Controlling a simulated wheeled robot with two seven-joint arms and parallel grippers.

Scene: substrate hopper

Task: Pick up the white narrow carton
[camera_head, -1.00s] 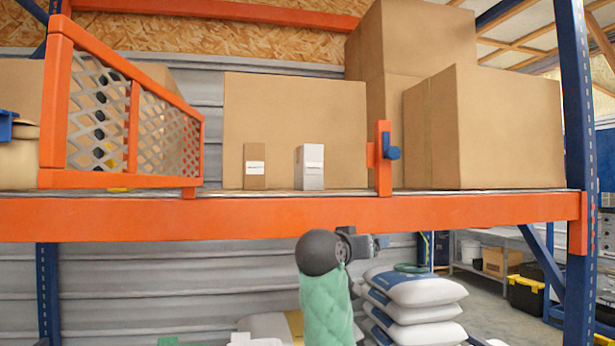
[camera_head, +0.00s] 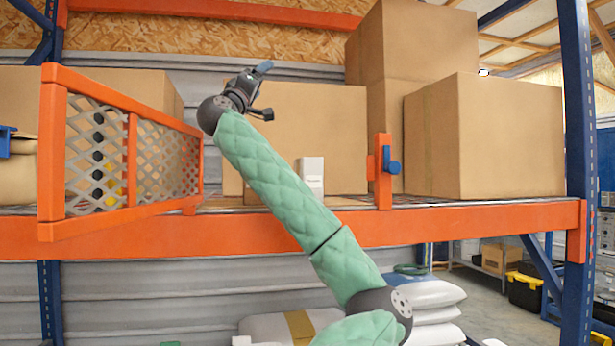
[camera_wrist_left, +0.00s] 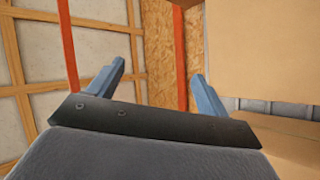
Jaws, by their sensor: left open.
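The white narrow carton (camera_head: 312,172) stands upright on the orange-edged shelf in the head view, in front of a large brown box. The green sleeve of my left arm passes in front of its lower part. My left gripper (camera_head: 268,91) is up and to the left of the carton, near the top of the large box. It is open and empty, with its jaws apart. In the left wrist view the two blue fingers (camera_wrist_left: 155,82) are spread with nothing between them, and the carton is not seen there. The right gripper is not in view.
The shelf's orange beam (camera_head: 480,218) runs along the front. An orange mesh gate (camera_head: 132,160) stands to the left, and an orange post with a blue clip (camera_head: 383,172) is right of the carton. Large boxes (camera_head: 485,135) fill the right and back.

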